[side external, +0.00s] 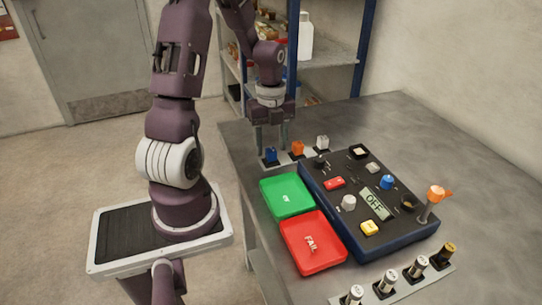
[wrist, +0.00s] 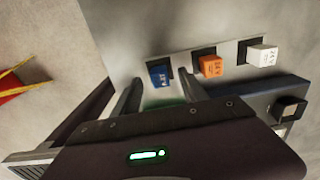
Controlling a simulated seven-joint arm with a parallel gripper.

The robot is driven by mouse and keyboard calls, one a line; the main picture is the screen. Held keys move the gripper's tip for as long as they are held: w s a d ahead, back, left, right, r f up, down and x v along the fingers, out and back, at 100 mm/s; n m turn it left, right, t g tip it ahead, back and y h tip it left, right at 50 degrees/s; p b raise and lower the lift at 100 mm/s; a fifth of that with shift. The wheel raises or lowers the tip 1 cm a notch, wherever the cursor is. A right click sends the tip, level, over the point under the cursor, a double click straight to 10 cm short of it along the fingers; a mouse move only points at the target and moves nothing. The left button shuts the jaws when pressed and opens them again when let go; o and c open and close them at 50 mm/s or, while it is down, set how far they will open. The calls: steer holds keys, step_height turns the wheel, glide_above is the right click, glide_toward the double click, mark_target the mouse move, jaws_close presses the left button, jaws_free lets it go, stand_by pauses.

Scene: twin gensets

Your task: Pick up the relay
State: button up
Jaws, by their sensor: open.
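Three small relay-like blocks stand in a row in dark sockets on a pale strip at the table's far left edge: a blue one (side external: 271,154), an orange one (side external: 297,147) and a white one (side external: 322,142). In the wrist view the blue block (wrist: 160,74), orange block (wrist: 210,66) and white block (wrist: 262,54) carry lettering too small to read. My gripper (side external: 272,148) points down over the blue block. In the wrist view its open fingers (wrist: 157,86) lie to either side of the blue block's near end, with nothing held between them.
A green tray (side external: 275,203) and a red FAIL tray (side external: 321,262) lie left of a dark test box (side external: 405,240) with knobs and an OFF display (side external: 374,204). An orange lamp (side external: 436,192) stands at right. Several cylinders (side external: 414,266) stand in front. The back right tabletop is clear.

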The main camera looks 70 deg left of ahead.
step_height(320, 180, down, 3)
steer(key=shift+r, duration=0.2)
jaws_close()
steer(key=shift+r, duration=0.1)
